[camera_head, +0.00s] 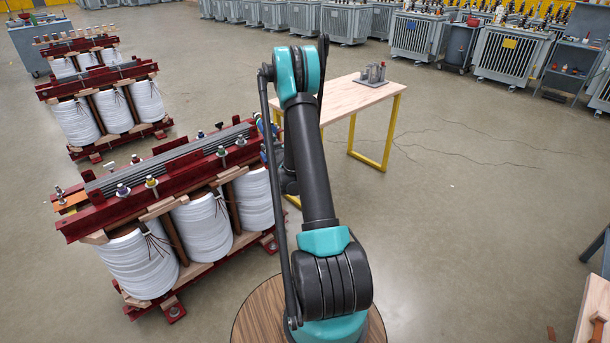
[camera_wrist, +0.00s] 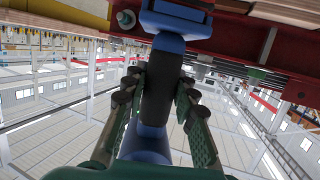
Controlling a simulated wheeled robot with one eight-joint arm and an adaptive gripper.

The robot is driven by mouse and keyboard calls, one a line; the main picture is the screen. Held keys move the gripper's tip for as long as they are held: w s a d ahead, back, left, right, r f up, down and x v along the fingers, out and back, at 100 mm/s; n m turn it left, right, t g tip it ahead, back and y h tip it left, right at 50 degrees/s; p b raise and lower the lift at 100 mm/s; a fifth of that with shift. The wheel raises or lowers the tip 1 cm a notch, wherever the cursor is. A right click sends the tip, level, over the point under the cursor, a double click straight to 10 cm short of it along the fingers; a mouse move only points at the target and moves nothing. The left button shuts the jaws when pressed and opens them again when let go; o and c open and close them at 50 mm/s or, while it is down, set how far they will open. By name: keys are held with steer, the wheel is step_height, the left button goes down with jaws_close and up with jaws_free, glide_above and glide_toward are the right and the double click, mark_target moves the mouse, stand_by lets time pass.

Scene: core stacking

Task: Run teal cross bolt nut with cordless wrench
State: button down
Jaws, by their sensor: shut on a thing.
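My gripper (camera_wrist: 160,84) is shut on the cordless wrench (camera_wrist: 151,138), a blue and dark grey tool whose handle runs between the green fingers. The blue battery foot (camera_wrist: 176,28) of the wrench is at the top of the wrist view. A bolt with a nut and a teal ring (camera_wrist: 126,18) shows beside it on the beam. In the camera_head view a bit of the blue wrench (camera_head: 262,124) shows at the core's far right end; my arm hides the gripper. A greenish-teal nut (camera_head: 221,151) stands on the near core's red beam (camera_head: 130,204).
The near core carries white coils (camera_head: 205,228) and other bolts, with a purple nut (camera_head: 123,190) and a yellow one (camera_head: 151,182). More cores (camera_head: 106,110) stand behind. A wooden table (camera_head: 345,95) with yellow legs is beyond my arm.

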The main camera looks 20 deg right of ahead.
steer(key=s+d+f+n+y, duration=0.2)
steer(key=d+f+y, duration=0.3)
steer(key=d+f, duration=1.1)
steer(key=shift+s+d+f+n+g, duration=0.2)
steer(key=shift+s+f+n+g, duration=0.2)
steer(key=shift+f+n, duration=0.4)
steer(key=shift+d+r, duration=0.1)
steer(key=shift+r, duration=0.1)
steer(key=shift+w+a, duration=0.35)
steer(key=shift+w, duration=0.55)
steer(key=shift+w+a, duration=0.35)
steer(key=shift+w, duration=0.55)
steer(key=shift+w+a, duration=0.35)
steer(key=shift+w, duration=0.55)
steer(key=shift+w+a, duration=0.35)
steer(key=shift+w, duration=0.6)
steer(key=shift+w+a, duration=0.3)
steer(key=shift+w, duration=0.6)
stand_by(0.9)
